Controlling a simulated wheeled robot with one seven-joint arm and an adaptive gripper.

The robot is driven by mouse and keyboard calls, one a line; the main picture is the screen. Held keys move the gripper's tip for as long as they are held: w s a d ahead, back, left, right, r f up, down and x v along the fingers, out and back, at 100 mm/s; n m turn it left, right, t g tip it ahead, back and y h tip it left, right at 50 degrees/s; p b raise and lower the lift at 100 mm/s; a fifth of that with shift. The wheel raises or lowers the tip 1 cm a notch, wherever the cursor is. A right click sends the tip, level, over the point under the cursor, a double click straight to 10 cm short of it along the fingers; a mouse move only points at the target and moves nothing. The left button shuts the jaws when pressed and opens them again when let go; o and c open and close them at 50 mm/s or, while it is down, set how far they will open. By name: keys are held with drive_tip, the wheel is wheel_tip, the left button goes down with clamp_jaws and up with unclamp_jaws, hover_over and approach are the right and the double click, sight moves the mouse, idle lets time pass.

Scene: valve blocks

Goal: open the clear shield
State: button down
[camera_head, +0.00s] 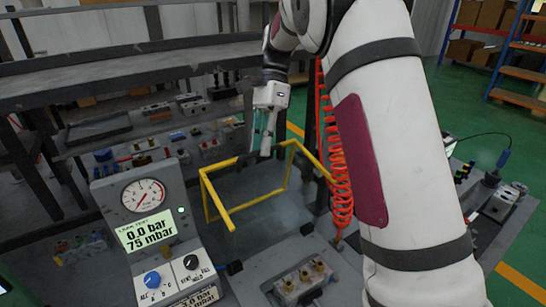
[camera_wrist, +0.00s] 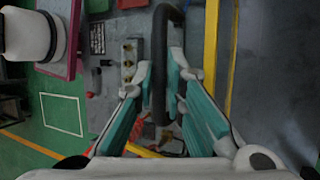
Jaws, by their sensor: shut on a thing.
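The clear shield (camera_head: 258,202) has a yellow bar frame with see-through panels and stands over the bench, right of the gauge panel. One yellow edge of the shield (camera_wrist: 210,62) runs up and down in the wrist view, right of my gripper. My gripper (camera_head: 265,140) is at the shield's far side, near its top edge. In the wrist view, the teal fingers of my gripper (camera_wrist: 160,78) are on both sides of a dark bar handle (camera_wrist: 160,45) and shut on it. The handle is hidden in the head view.
A grey test panel (camera_head: 145,215) with a pressure gauge, screen and two knobs stands left of the shield. A block with brass fittings (camera_head: 302,280) sits in front. A red coiled hose (camera_head: 338,150) hangs beside my arm. Shelves of small parts (camera_head: 180,140) are behind.

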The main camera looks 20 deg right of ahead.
drive_tip(key=shift+w+a+f+b, duration=0.1)
drive_tip(key=shift+w+f+b, duration=0.4)
drive_tip(key=shift+w, duration=0.3)
drive_tip(key=c, duration=1.7)
unclamp_jaws()
drive_tip(key=shift+o, duration=0.2)
drive_tip(key=shift+r, duration=0.1)
drive_tip(key=v, duration=0.7)
drive_tip(key=shift+w+r, duration=0.15)
drive_tip(key=shift+w, duration=0.05)
drive_tip(key=shift+s, duration=0.1)
